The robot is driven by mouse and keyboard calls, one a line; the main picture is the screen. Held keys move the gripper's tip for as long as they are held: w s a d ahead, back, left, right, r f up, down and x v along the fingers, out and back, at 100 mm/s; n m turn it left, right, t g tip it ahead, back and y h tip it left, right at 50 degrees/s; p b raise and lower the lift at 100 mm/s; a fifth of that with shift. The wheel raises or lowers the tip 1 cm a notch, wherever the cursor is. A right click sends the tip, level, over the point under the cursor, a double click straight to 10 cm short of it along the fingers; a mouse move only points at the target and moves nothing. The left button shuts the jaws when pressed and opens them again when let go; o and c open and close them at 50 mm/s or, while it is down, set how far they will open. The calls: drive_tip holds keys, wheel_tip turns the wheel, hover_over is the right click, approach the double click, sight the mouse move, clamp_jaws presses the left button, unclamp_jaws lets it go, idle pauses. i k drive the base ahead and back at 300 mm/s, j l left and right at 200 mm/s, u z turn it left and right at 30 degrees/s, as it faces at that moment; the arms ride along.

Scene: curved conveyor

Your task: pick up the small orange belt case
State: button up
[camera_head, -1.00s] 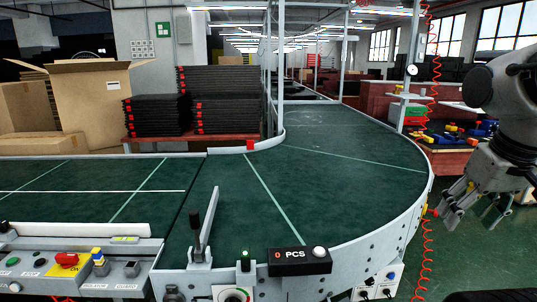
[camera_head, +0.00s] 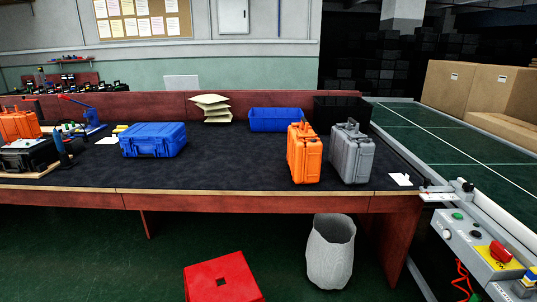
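An orange case (camera_head: 305,155) stands upright on the dark worktable, right of its middle, close beside a grey case (camera_head: 352,155). Another orange case (camera_head: 18,124) is at the left edge of the view, partly cut off, above a black case (camera_head: 28,156). I cannot tell which orange case is the small belt case. No orange case shows on the visible part of the green conveyor belt (camera_head: 440,140). My gripper is not in view.
A blue case (camera_head: 153,140) lies on the worktable (camera_head: 235,168), with a blue bin (camera_head: 275,120) and black bin (camera_head: 341,110) behind. A red stool (camera_head: 222,278) and a grey waste bin (camera_head: 330,252) stand on the floor in front. Cardboard boxes (camera_head: 478,92) stand beyond the belt.

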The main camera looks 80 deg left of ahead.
sight(304, 148)
drive_tip(key=u, duration=2.5)
